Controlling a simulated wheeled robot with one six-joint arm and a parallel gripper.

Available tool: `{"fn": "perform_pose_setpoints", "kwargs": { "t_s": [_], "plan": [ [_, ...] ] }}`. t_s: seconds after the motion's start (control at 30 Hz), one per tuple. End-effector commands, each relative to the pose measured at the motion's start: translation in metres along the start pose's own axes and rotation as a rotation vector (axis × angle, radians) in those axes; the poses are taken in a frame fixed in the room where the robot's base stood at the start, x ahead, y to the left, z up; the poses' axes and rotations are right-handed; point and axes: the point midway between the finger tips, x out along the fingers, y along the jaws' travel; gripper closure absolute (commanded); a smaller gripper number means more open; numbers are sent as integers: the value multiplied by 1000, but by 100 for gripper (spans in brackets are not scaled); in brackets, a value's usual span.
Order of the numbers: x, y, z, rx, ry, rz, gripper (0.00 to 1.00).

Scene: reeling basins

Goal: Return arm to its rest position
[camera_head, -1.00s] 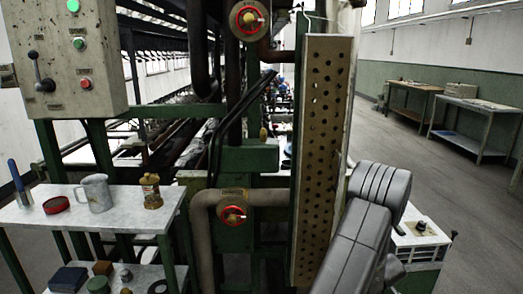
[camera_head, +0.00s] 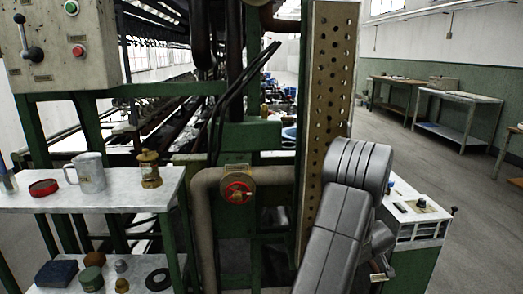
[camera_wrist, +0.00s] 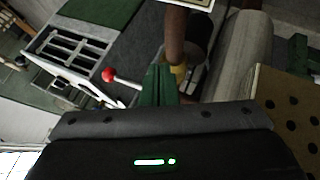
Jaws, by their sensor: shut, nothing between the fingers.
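My grey arm (camera_head: 345,215) rises from the bottom of the head view, right of center, and bends at a rounded joint in front of the lower perforated panel. My gripper is not clearly seen there. In the wrist view its dark housing with green lights fills the bottom, and the narrow green fingers of my gripper (camera_wrist: 159,82) stand together above it. They look shut and hold nothing. Beyond them are a red-knobbed lever (camera_wrist: 109,75) and a brown pipe (camera_wrist: 177,38). I cannot tell how far away these are.
A perforated panel (camera_head: 326,100) stands close to my arm. A red valve wheel (camera_head: 237,191) sits on a pipe left of it. A shelf (camera_head: 115,199) holds a metal mug (camera_head: 90,172) and a brass lamp (camera_head: 149,168). Open floor (camera_head: 440,165) lies at right.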

Motion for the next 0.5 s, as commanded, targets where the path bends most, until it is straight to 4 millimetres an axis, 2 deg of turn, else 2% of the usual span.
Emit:
{"fn": "perform_pose_setpoints", "kwargs": {
  "t_s": [0.5],
  "plan": [
    [-1, -13, -4, 112, -63, 69, 100]
  ]
}}
